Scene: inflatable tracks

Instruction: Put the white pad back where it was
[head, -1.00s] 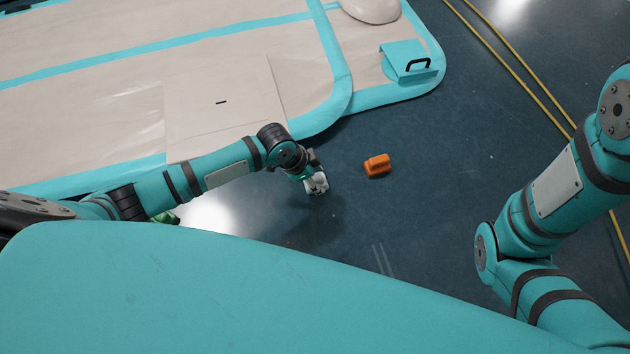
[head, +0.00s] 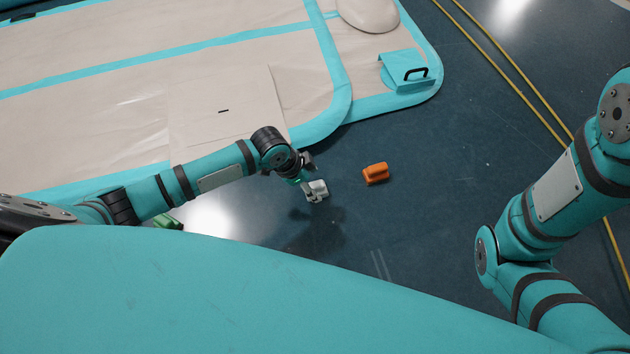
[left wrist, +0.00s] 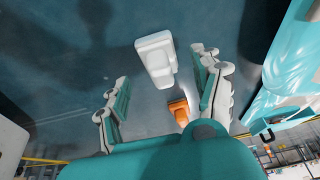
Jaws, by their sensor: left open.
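The white pad (head: 317,190) lies on the dark blue floor, just past the tip of my left arm in the head view. My left gripper (head: 307,177) is above it and partly overlaps its left edge in that view. In the left wrist view the pad (left wrist: 155,58) shows beyond the fingers, between the two open fingertips (left wrist: 160,68), with nothing gripped. Its gap to the fingers is hard to judge. My right arm shows at the right, but its gripper is out of view.
An orange block (head: 376,174) lies on the floor right of the white pad. A green object (head: 168,222) is half hidden under my left arm. The beige and turquoise inflatable track (head: 110,110) lies behind, with a handled turquoise flap (head: 405,70).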

